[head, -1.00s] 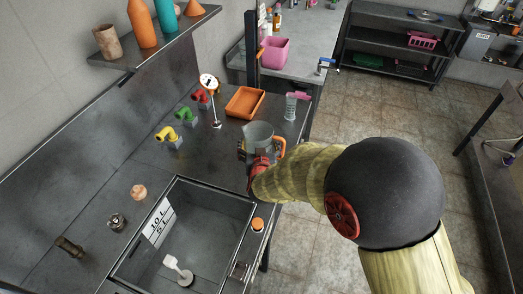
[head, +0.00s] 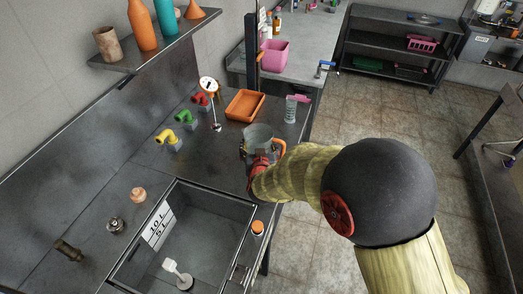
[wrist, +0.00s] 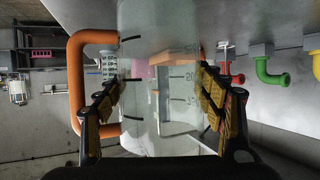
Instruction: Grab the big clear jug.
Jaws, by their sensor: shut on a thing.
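The big clear jug (head: 258,134) stands on the steel counter in the head view, with an orange handle on its right side. In the wrist view the jug (wrist: 165,95) fills the space between my fingers, and its graduation marks show through the clear wall. Its orange handle (wrist: 78,85) is at the left there, just outside the left finger. My gripper (head: 258,160) is at the near side of the jug in the head view. In the wrist view my gripper (wrist: 165,98) has a padded finger on each side of the jug, shut on its body. The jug's lower part is hidden by my gripper and arm.
Red, green and yellow (head: 167,137) pipe bends are to the left.

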